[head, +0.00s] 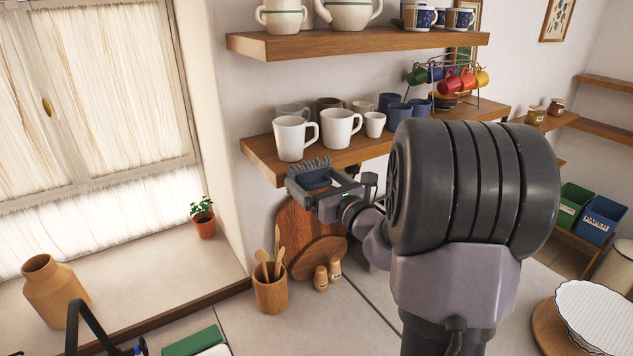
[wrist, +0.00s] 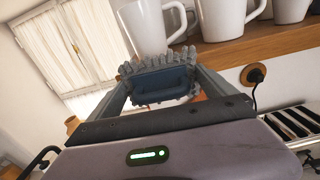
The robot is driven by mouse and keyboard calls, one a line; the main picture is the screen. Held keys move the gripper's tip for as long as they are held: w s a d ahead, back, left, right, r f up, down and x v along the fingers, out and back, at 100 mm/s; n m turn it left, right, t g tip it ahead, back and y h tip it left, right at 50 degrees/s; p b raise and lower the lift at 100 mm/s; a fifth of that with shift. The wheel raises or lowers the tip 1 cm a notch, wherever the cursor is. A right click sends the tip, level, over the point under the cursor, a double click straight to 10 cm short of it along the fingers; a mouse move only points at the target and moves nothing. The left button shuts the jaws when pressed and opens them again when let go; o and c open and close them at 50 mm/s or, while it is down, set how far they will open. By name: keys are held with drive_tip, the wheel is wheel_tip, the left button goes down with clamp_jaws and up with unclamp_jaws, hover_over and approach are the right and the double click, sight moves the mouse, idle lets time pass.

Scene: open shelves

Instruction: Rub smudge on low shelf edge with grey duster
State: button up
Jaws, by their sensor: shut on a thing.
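The low shelf (head: 258,152) is a wooden board on the wall with mugs on it; it also shows in the wrist view (wrist: 228,50). My gripper (head: 316,176) is at the front edge of this shelf, near its left end. It is shut on the grey duster (head: 312,165), which has a dark blue back and grey fringe. In the wrist view the duster (wrist: 160,84) sits between the two fingers, its fringe at or close to the shelf edge. I cannot tell if it touches. No smudge shows; the duster and gripper hide part of the edge.
White mugs (head: 291,138) stand close above the duster near the shelf front. An upper shelf (head: 350,41) holds teaware. Below are a chopping board (head: 291,222), a utensil pot (head: 270,291) and shakers (head: 321,278) on the counter. A socket with a plug (wrist: 253,75) is under the shelf.

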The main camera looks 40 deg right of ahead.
sight(327, 174)
drive_tip(key=shift+w, duration=0.35)
drive_tip(key=shift+s+d, duration=0.2)
drive_tip(key=shift+d, duration=3.75)
drive_tip(key=shift+w+a+b, duration=0.2)
drive_tip(key=shift+a+b, duration=0.75)
drive_tip(key=shift+a, duration=3.15)
drive_tip(key=shift+d, duration=0.15)
drive_tip(key=shift+s+d, duration=0.1)
drive_tip(key=shift+s, duration=0.15)
drive_tip(key=s, duration=0.3)
drive_tip(key=s+b, duration=0.1)
drive_tip(key=s, duration=0.1)
drive_tip(key=shift+s+a, duration=0.25)
drive_tip(key=shift+s, duration=0.05)
